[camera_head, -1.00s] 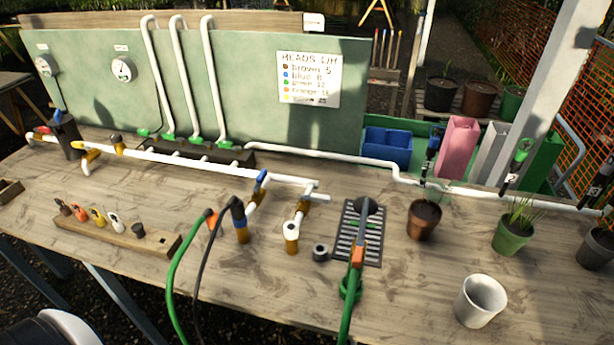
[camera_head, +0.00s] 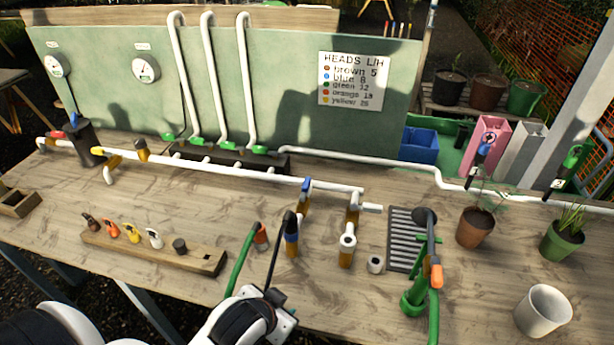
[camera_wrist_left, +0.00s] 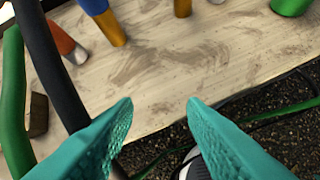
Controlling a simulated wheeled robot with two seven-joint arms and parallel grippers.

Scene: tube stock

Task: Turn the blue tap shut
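The blue tap's lever (camera_head: 305,187) stands up on the white pipe near its right end in the head view. Below it a brass outlet (camera_head: 292,246) has a blue collar and a black hose fitting on top. This blue-and-brass outlet (camera_wrist_left: 103,22) also shows at the top left of the left wrist view. My left gripper (camera_wrist_left: 160,103) has its teal fingers apart with nothing between them, over the table's front edge. My right gripper is in neither view.
A green hose (camera_head: 240,262) with an orange end and a black hose (camera_wrist_left: 52,62) run close beside my left gripper. A drain grate (camera_head: 403,232) and white cup (camera_head: 543,310) are further right.

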